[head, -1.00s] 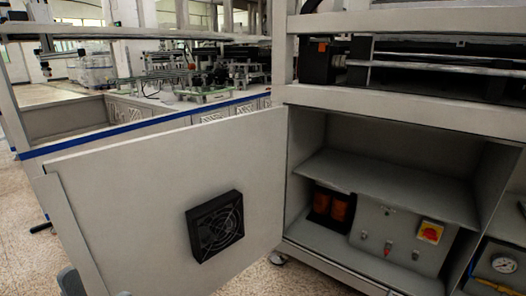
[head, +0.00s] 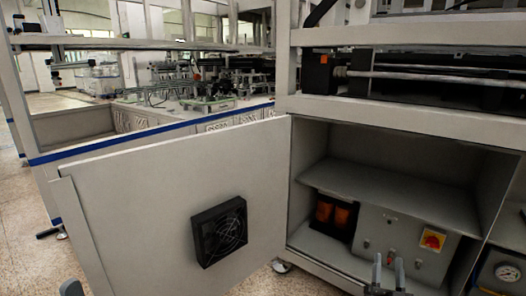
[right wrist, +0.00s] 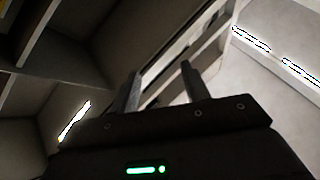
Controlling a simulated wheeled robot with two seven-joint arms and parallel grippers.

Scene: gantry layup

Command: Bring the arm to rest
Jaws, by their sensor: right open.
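My right gripper (head: 388,270) shows at the bottom of the head view, its two grey fingers pointing up before the open lower cabinet (head: 460,195). In the right wrist view its fingers (right wrist: 160,72) stand apart with nothing between them, so it is open and empty. A small grey piece (head: 71,288) at the bottom left of the head view may be a fingertip of my left gripper. It is cut off by the edge, and its jaw state cannot be seen.
The cabinet door (head: 140,190), with a black fan (head: 219,231), stands open across the left. Inside the cabinet is a grey box with a red-and-yellow switch (head: 432,240). A pressure gauge (head: 507,272) is at lower right. Floor (head: 30,265) shows at left.

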